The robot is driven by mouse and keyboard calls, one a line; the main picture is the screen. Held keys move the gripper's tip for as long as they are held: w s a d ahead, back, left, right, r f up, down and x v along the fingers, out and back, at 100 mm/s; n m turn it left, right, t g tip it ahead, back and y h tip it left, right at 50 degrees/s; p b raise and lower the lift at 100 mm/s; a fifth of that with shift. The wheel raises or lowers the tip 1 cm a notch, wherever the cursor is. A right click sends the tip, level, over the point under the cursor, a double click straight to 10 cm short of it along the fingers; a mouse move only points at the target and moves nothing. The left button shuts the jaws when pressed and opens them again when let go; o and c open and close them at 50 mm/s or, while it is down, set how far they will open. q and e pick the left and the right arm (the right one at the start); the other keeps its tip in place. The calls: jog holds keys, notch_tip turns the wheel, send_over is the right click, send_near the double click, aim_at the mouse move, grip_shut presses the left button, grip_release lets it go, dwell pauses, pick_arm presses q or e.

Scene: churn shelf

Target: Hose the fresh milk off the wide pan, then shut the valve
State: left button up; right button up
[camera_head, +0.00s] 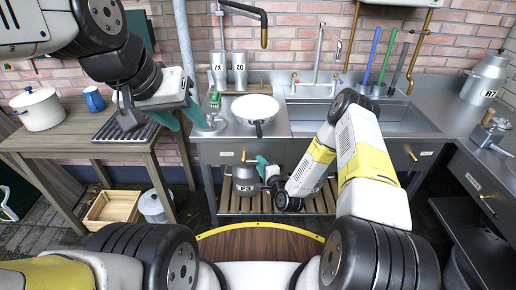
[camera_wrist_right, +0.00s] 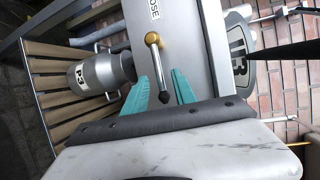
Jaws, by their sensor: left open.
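The wide pan (camera_head: 255,105) stands on the steel counter left of the sink, its inside white and its dark handle toward me. I cannot tell the milk from the pan's own white. A black pipe with a brass end (camera_head: 264,38) hangs above it; no water shows. The brass valve (camera_wrist_right: 152,39), on a panel labelled HOSE, has a grey lever pointing between my right gripper's teal fingers (camera_wrist_right: 162,88). That gripper, also in the head view (camera_head: 264,168), is open around the lever, with gaps on both sides. My left gripper (camera_head: 182,119) is open and empty, left of the pan.
A steel churn (camera_head: 244,181) stands on the slatted lower shelf beside my right gripper. The sink (camera_head: 365,117) and upright coloured-handled tools (camera_head: 372,55) are right of the pan. Two steel cans (camera_head: 229,70) stand behind it. A white pot (camera_head: 38,108) is on the wooden table.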

jog(key=shift+x, duration=1.45)
grip_shut()
dwell(0.3)
